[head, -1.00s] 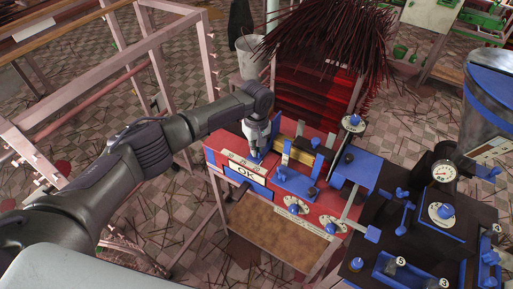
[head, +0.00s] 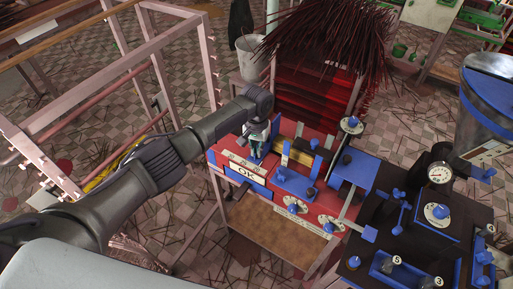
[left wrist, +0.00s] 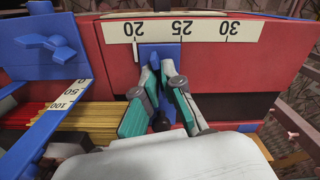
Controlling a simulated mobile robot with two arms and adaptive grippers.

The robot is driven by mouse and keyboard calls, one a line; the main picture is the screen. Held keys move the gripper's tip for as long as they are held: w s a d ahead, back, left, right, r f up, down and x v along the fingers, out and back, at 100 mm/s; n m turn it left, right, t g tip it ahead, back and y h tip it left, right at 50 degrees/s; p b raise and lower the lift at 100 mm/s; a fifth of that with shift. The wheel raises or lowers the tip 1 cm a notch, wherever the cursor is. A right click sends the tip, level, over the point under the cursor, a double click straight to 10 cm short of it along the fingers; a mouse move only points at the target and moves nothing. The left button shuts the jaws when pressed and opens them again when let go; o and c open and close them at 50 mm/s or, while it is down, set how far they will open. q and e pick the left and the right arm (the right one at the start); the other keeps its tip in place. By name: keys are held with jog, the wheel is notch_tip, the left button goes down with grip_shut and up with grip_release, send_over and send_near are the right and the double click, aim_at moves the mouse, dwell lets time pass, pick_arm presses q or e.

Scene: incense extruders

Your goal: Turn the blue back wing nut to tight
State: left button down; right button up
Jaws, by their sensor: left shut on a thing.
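My left gripper (head: 256,151) is at the left end of the red and blue machine, above the "OK" panel (head: 246,173). In the left wrist view its teal and grey fingers (left wrist: 160,66) converge on a blue part (left wrist: 161,53) below the 25 of a white number scale (left wrist: 182,29). The fingers hide much of this part, so I cannot tell whether it is the back wing nut or how tight it is. Another blue wing nut (left wrist: 52,46) stands free on a blue plate at the left of that view. My right gripper is not in view.
A blue plate (head: 297,184) and several dials stand right of my gripper. A dark table (head: 400,235) with blue fittings and a gauge (head: 440,174) lies further right. A bundle of dark sticks (head: 325,40) rises behind, and a pale rack (head: 100,85) stands left.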

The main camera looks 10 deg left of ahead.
pick_arm(q)
jog(key=m, duration=0.5)
jog(key=shift+m, duration=0.3)
jog(key=m, duration=1)
jog(key=shift+m, duration=0.4)
jog(key=shift+w+r+m, duration=0.1)
jog(key=shift+m, duration=1.8)
jog(key=c, duration=1.3)
grip_release()
notch_tip(320, 180, up, 12)
